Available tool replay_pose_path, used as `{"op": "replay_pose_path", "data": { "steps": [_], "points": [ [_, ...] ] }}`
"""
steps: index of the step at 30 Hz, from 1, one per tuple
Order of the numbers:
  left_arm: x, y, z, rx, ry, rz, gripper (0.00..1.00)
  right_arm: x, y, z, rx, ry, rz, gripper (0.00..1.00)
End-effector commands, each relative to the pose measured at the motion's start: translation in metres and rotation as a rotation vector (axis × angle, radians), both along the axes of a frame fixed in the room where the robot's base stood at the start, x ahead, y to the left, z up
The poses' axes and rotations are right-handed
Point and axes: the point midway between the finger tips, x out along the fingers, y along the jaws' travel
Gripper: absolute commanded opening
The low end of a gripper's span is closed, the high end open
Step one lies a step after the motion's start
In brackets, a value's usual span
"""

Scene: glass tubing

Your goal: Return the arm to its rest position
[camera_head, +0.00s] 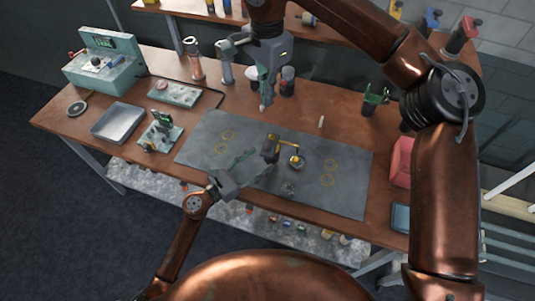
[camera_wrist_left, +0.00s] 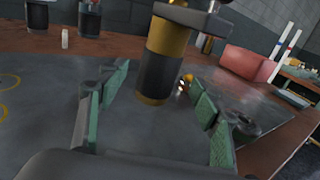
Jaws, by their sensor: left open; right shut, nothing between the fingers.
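My left gripper (camera_head: 258,163) is low over the dark grey mat (camera_head: 225,165). In the left wrist view its green-padded fingers (camera_wrist_left: 155,105) are spread wide. A black-and-yellow upright tool (camera_wrist_left: 163,60) stands just beyond and between them, apparently not gripped. In the head view this tool (camera_head: 270,148) has a brass arm reaching right to a small round brass piece (camera_head: 296,161). My right gripper (camera_head: 264,102) points down behind the mat, shut and empty, in front of dark cups (camera_head: 287,82). The right arm arches over from the right side.
At left are a teal console (camera_head: 105,65), a metal tray (camera_head: 118,122) and a small green fixture (camera_head: 160,133). A green holder (camera_head: 374,100) and a red box (camera_head: 402,160) stand at right. Yellow rings mark the mat, whose right part is mostly clear.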

Motion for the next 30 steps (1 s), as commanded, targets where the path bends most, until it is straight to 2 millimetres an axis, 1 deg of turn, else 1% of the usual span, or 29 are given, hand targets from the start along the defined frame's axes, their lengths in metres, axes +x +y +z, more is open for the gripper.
{"op": "replay_pose_path", "data": {
  "steps": [1, 3, 9, 13, 21, 23, 30],
  "points": [
    [-0.008, 0.009, -0.001, 0.001, 0.002, 0.001, 0.59, 0.0, 0.0, 0.0, 0.0, 0.0, 0.0, 0.0],
    [-0.017, 0.019, 0.0, 0.001, 0.001, 0.002, 0.59, 0.0, 0.0, 0.0, 0.0, 0.0, 0.0, 0.0],
    [-0.035, 0.039, 0.0, 0.001, 0.001, 0.001, 0.59, 0.0, 0.0, 0.0, 0.0, 0.0, 0.0, 0.0],
    [-0.04, 0.045, 0.0, -0.001, -0.001, 0.001, 0.59, 0.0, 0.0, 0.0, 0.0, 0.0, 0.0, 0.0],
    [-0.041, 0.045, 0.003, -0.001, -0.002, 0.001, 0.59, 0.0, 0.0, 0.002, 0.0, -0.001, 0.0, 0.0],
    [-0.041, 0.045, 0.009, -0.001, -0.005, 0.001, 0.59, -0.001, 0.0, 0.009, 0.0, -0.004, 0.0, 0.0],
    [-0.042, 0.045, 0.063, -0.001, -0.025, 0.001, 0.59, -0.01, 0.0, 0.064, 0.001, -0.025, 0.0, 0.0]
  ]
}}
